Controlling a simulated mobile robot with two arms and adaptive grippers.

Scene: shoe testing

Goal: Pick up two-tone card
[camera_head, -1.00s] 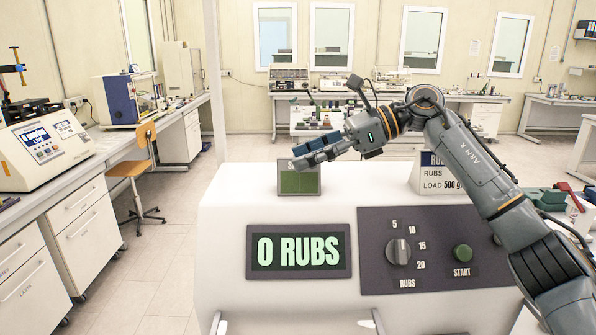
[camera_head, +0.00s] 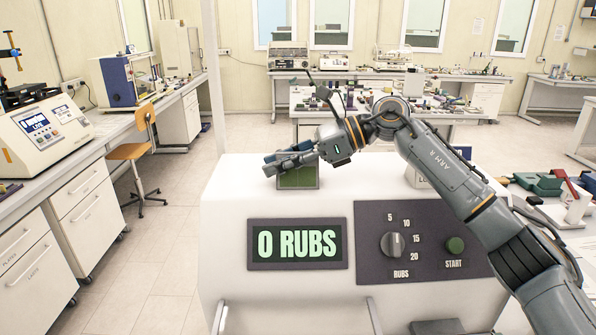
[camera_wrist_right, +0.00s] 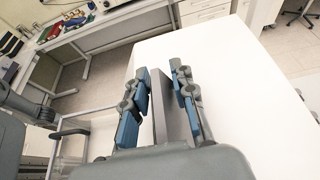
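The two-tone card (camera_head: 298,179) appears as a green panel in a grey frame, standing upright on top of the white rub tester (camera_head: 225,215). My right gripper (camera_head: 278,163) is at the card's top edge in the head view and hides part of it. In the right wrist view, the blue-padded fingers of my right gripper (camera_wrist_right: 164,100) are apart, on either side of a grey upright slab (camera_wrist_right: 177,115), which seems to be the card and its holder. I cannot tell whether a pad touches it. My left gripper is not in view.
The tester's front has a display reading 0 RUBS (camera_head: 297,243), a rubs knob (camera_head: 393,244) and a START button (camera_head: 455,245). A white sign (camera_head: 416,177) stands behind my right arm. The tester's top is clear left of the card.

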